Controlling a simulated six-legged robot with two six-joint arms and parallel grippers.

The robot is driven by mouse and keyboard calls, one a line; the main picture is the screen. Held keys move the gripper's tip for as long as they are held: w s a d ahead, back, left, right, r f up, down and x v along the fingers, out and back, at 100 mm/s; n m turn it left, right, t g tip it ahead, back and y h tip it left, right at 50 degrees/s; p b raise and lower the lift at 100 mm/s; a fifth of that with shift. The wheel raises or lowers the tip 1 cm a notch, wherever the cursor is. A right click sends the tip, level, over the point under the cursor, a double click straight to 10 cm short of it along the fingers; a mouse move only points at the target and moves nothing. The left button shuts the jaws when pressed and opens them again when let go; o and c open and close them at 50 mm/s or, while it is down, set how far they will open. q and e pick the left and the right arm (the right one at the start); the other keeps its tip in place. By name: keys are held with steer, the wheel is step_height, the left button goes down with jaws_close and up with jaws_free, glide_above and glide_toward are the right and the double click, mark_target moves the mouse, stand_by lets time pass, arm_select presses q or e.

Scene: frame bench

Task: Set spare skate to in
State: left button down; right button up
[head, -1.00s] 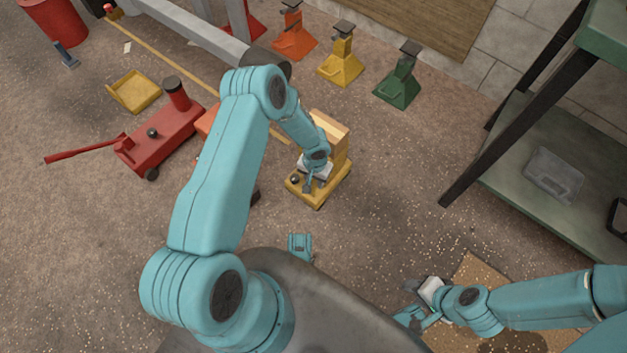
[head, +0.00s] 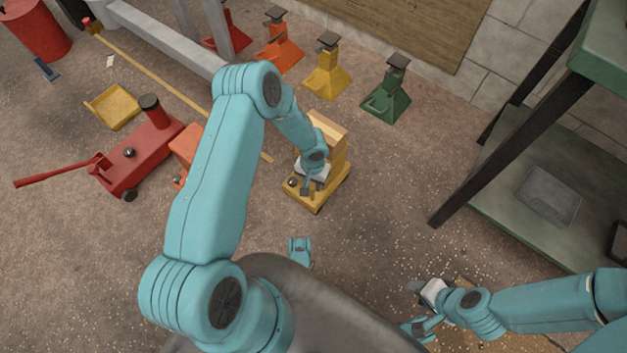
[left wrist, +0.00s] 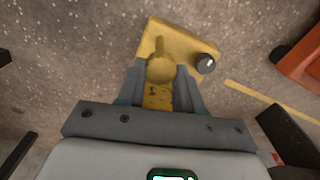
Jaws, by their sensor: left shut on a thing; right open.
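A yellow skate (head: 335,187) with a tall yellow upright and a light wooden top stands on the floor in front of me. My left gripper (head: 309,188) is shut on a yellow handle at its near side. In the left wrist view the handle sits between the two fingers (left wrist: 160,92), and the skate's yellow deck (left wrist: 190,40) with a dark round knob shows beyond. My forearm hides part of the skate. My right gripper (head: 414,287) is open and empty, low at the right near a tan board; its fingers are small in the picture.
An orange skate-like block (head: 186,146) is partly behind my left arm. A red floor jack (head: 145,160) and yellow tray (head: 112,108) lie left. Yellow (head: 326,80) and green (head: 388,97) stands are behind. A green shelf (head: 500,205) stands right. Floor between is clear.

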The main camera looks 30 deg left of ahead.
arm_select(q)
steer(key=shift+w+r, duration=0.15)
steer(key=shift+w, duration=0.25)
arm_select(e)
steer(key=shift+w, duration=0.25)
arm_select(q)
steer(key=c, duration=0.7)
jaws_free()
steer(key=shift+c, duration=0.2)
steer(key=shift+s, duration=0.15)
arm_select(e)
steer(key=shift+s, duration=0.15)
arm_select(q)
steer(key=shift+r, duration=0.1)
step_height(320, 180, up, 16)
steer(key=p, duration=0.6)
arm_select(e)
step_height(320, 180, up, 6)
steer(key=s+a, duration=0.1)
steer(key=s, duration=0.1)
steer(key=shift+g, duration=0.4)
steer(key=shift+f, duration=0.1)
